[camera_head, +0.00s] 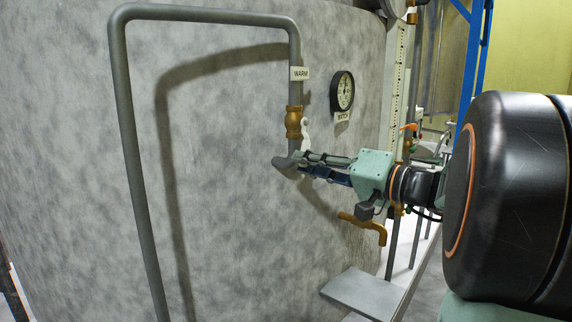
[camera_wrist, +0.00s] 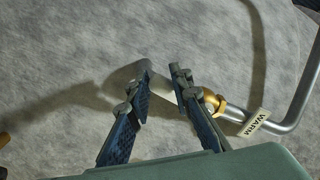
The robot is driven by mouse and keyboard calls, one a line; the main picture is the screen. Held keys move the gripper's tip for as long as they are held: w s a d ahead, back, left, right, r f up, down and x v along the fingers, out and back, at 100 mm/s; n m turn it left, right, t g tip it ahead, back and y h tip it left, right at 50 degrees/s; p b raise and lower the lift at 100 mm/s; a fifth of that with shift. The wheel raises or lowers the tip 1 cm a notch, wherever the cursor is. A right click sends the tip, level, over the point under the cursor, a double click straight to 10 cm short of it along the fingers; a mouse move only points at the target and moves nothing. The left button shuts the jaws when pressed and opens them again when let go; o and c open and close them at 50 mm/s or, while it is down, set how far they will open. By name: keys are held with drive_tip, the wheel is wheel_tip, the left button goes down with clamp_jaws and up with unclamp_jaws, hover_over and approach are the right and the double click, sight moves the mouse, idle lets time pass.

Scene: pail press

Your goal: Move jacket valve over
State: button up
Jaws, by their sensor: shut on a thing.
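The jacket valve is a brass body (camera_head: 294,122) on a grey pipe against the mottled grey vessel wall. A white lever (camera_head: 305,132) hangs down beside it, its lower end reaching my gripper. In the wrist view the brass body (camera_wrist: 212,103) shows just right of my right finger. My gripper (camera_head: 290,161) is below the valve, near the pipe's lower end. In the wrist view my gripper (camera_wrist: 163,75) has its two fingers either side of a pale piece, which appears to be the lever. The fingertips partly hide it, and the pipe end lies behind.
A tag reading WARM (camera_head: 299,73) is on the pipe above the valve. A round gauge (camera_head: 342,91) is to its right. A brass tap (camera_head: 365,228) projects below my gripper. A grey ledge (camera_head: 366,292) is at lower right. The wall left of the valve is bare except the bent pipe.

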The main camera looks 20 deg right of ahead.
drive_tip(key=shift+s+a+r+b, duration=0.4)
drive_tip(key=shift+s+a+r, duration=0.15)
drive_tip(key=shift+s+r, duration=0.15)
drive_tip(key=shift+c, duration=0.2)
drive_tip(key=shift+s+a+r, duration=0.5)
drive_tip(key=shift+a+r, duration=0.15)
drive_tip(key=shift+a, duration=0.15)
drive_tip(key=shift+c, duration=0.3)
